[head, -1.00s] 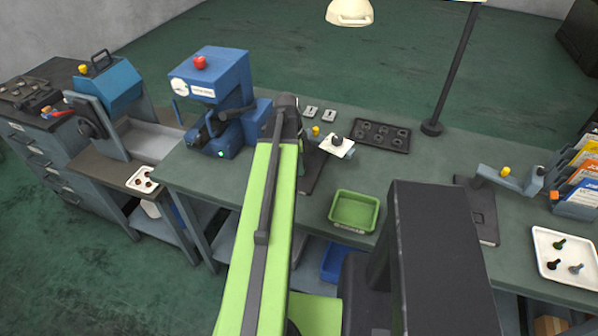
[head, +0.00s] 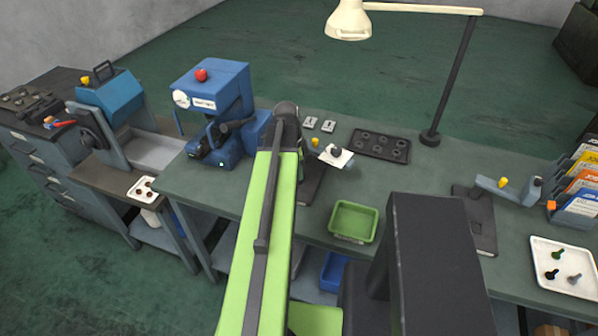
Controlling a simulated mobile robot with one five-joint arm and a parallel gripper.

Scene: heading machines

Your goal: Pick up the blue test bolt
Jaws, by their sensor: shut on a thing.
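My green arm (head: 268,220) reaches forward over the workbench (head: 400,190), ending at a dark joint beside the blue machine. My gripper does not show; the arm's end hides whatever is beyond it. I cannot make out a blue test bolt. A white tray (head: 542,284) at the right end of the bench holds a green-topped bolt (head: 557,254), a very dark bolt (head: 552,273) and a grey bolt (head: 574,279). None of these is clearly blue, and my arm is far from them.
The blue machine (head: 213,110) stands left of the arm's end. Right of it are a fixture with a white plate (head: 340,159), a black tray with holes (head: 380,145) and a green bin (head: 352,222). A lamp post (head: 455,80) and another fixture (head: 474,215) stand farther right.

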